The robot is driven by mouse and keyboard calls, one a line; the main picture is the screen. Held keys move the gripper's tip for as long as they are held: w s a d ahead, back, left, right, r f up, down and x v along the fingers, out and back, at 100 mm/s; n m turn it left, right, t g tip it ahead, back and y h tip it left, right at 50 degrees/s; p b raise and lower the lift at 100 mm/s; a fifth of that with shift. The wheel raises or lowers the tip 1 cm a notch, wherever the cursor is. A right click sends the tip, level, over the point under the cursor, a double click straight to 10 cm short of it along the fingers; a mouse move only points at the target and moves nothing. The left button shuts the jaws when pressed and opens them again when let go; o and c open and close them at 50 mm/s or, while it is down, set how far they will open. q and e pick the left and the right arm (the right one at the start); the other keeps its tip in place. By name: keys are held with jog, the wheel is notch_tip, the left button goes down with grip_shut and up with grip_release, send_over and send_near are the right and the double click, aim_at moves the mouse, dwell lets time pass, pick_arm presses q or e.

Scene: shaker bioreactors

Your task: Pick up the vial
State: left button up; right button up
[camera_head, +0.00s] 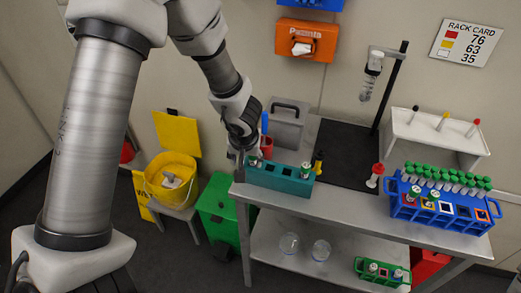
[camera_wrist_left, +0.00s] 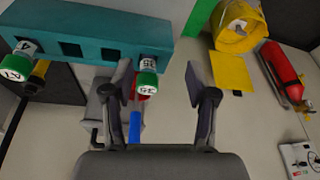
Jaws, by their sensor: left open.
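A teal rack (camera_head: 280,181) stands at the table's left front edge, with a green-capped vial (camera_head: 254,161) at its left end and another vial (camera_head: 305,169) at its right end. My left gripper (camera_head: 243,150) is at the rack's left end, close to the left vial and partly hiding it. In the left wrist view, the open fingers (camera_wrist_left: 158,75) point toward the rack (camera_wrist_left: 90,28). That near vial (camera_wrist_left: 148,72) shows between the fingertips, closer to the left finger; contact cannot be told. The other vial (camera_wrist_left: 20,64) is farther left. My right gripper is not in view.
A blue rack (camera_head: 439,214) with several green-capped vials stands at the table's right. A green rack (camera_head: 382,274) with vials is on the lower shelf. A clamp stand (camera_head: 391,88) and white holder (camera_head: 437,129) are behind. The dark mat (camera_head: 346,150) is mostly clear.

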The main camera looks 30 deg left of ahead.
aim_at(253, 165)
pick_arm(q)
jog(key=shift+w+d+r+t+b, duration=0.25)
jog(key=shift+w+r+b, duration=0.15)
jog(key=shift+w+r, duration=0.15)
jog(key=shift+w+d+r+t+b, duration=0.2)
jog(key=shift+w+r+t+b, duration=0.05)
jog(key=shift+w+r+b, duration=0.25)
jog(key=x, duration=0.1)
jog(key=b+x, duration=0.1)
jog(key=x, duration=0.1)
jog(key=b+x, duration=0.1)
jog(key=shift+a+f, duration=0.3)
jog(key=shift+a, duration=0.05)
jog(key=shift+w+f, duration=0.2)
jog(key=shift+f, duration=0.15)
jog(key=shift+w+d+r, duration=0.1)
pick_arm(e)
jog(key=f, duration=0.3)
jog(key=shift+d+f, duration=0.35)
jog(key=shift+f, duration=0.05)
pick_arm(q)
jog(key=c, duration=1)
